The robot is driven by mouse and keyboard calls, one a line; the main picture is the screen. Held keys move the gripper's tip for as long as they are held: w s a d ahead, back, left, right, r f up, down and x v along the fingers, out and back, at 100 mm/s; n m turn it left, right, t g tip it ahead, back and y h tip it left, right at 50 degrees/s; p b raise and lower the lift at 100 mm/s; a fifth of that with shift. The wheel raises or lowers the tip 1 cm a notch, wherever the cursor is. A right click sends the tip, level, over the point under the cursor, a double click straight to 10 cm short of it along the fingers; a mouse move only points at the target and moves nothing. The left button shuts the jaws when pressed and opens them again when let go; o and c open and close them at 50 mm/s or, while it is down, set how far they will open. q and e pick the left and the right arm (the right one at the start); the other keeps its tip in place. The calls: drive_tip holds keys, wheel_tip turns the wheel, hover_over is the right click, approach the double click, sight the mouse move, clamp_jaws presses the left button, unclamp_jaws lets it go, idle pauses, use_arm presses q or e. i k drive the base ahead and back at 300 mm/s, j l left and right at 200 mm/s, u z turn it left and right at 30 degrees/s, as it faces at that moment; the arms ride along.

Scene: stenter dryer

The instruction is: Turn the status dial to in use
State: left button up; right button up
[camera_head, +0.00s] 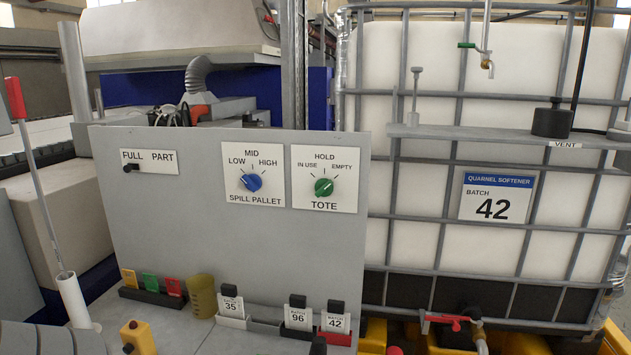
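The status dial is a green round knob (323,187) on a white plate marked TOTE (324,205), on the right part of an upright grey panel (190,240). Its plate reads IN USE at upper left, HOLD at the top and EMPTY at upper right, with short tick lines. The knob has a pale pointer mark, but it is too small to tell surely which word it points to. Neither of my grippers shows in the head view, and nothing covers the dial.
A blue SPILL PALLET knob (251,183) sits just left of the dial; a FULL/PART slider (132,168) is farther left. Batch cards and an amber cup (201,296) stand below. A caged white tank (440,190) stands right. Space before the panel's middle looks clear.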

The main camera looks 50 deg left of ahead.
sight(325, 187)
drive_tip(key=u, duration=1.5)
